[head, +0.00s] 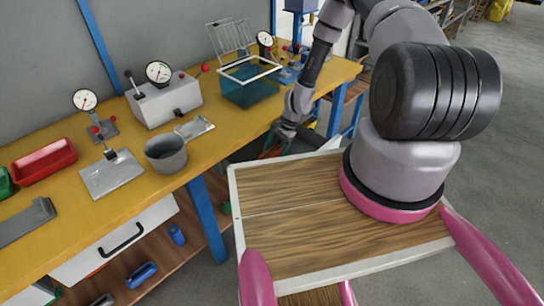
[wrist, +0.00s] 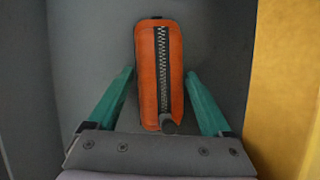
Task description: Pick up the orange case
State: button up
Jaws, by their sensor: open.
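The orange case (wrist: 147,75) is long with rounded ends and has a dark zip strip down its middle. In the wrist view it lies on a grey surface, upright in the picture. My gripper (wrist: 160,85) is open, with one teal finger on each side of the case's lower part. A gap shows between each finger and the case, so it is not held. In the head view my gripper (head: 274,150) is low beside the yellow bench's front edge.
A yellow bench (head: 225,125) stands at left, holding gauges, a grey pot (head: 166,155), a red tray (head: 44,162) and a teal basket (head: 250,85). A yellow edge (wrist: 287,80) rises close at right in the wrist view. Open floor lies at right.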

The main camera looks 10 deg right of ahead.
jog(key=c, duration=1.1)
jog(key=shift+o, duration=0.2)
jog(key=shift+r, duration=0.2)
grip_shut()
jog(key=shift+r, duration=0.3)
jog(key=d, duration=0.2)
jog(key=w+d, duration=0.1)
jog(key=d, duration=0.5)
jog(key=shift+w+d+r, duration=0.1)
jog(key=shift+w+r, duration=0.15)
jog(key=shift+w, duration=0.1)
notch_tip(320, 180, up, 14)
jog(key=shift+f, duration=0.2)
jog(key=shift+s, duration=0.1)
